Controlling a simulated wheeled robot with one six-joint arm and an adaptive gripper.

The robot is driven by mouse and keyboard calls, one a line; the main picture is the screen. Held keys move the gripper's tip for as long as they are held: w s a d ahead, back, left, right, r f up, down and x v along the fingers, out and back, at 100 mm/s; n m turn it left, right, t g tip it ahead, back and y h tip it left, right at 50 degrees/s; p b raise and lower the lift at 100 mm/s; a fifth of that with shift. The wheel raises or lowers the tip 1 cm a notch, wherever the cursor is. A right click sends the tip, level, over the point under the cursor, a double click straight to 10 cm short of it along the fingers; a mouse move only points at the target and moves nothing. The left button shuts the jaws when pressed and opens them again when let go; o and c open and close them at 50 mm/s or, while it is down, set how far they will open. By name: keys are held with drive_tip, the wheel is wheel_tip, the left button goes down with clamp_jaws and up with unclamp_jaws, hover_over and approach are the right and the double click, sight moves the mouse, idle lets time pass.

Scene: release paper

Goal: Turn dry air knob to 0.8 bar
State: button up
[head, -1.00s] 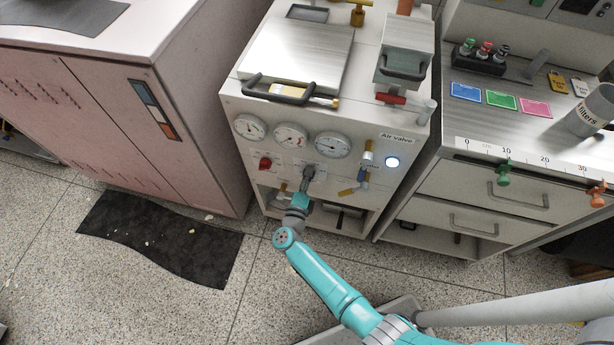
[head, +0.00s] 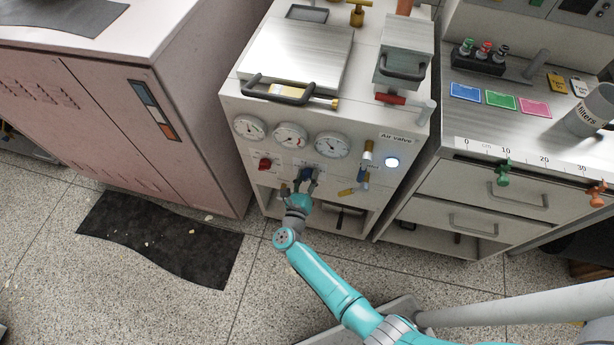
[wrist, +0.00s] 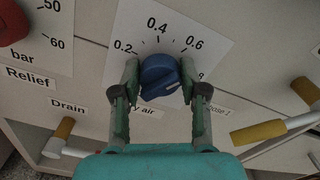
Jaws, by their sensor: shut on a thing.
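The blue dry air knob (wrist: 160,78) sits on a white scale card (wrist: 205,22) marked 0.2, 0.4 and 0.6, with a partly hidden number at right. My gripper (wrist: 158,84) has one finger on each side of the knob and is shut on it. I cannot tell which mark the knob points to. The label below is partly covered and reads "air". In the head view, the knob (head: 305,174) shows between the fingers of my gripper (head: 306,179), below the gauges on the white cabinet front.
A red relief knob (head: 265,164) is left of the blue knob. Yellow-handled valves (wrist: 258,133) are at right, and a drain valve (wrist: 62,137) is at lower left. Three round gauges (head: 291,135) sit above. A lit button (head: 392,162) is at right.

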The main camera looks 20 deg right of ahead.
drive_tip(key=m, duration=0.4)
drive_tip(key=shift+s+f+m, duration=0.15)
drive_tip(key=shift+m, duration=0.15)
drive_tip(key=m, duration=0.4)
drive_tip(key=shift+m, duration=0.4)
drive_tip(key=o, duration=1.1)
drive_tip(key=shift+o, duration=0.2)
drive_tip(key=v, duration=1.2)
drive_tip(key=shift+d, duration=0.1)
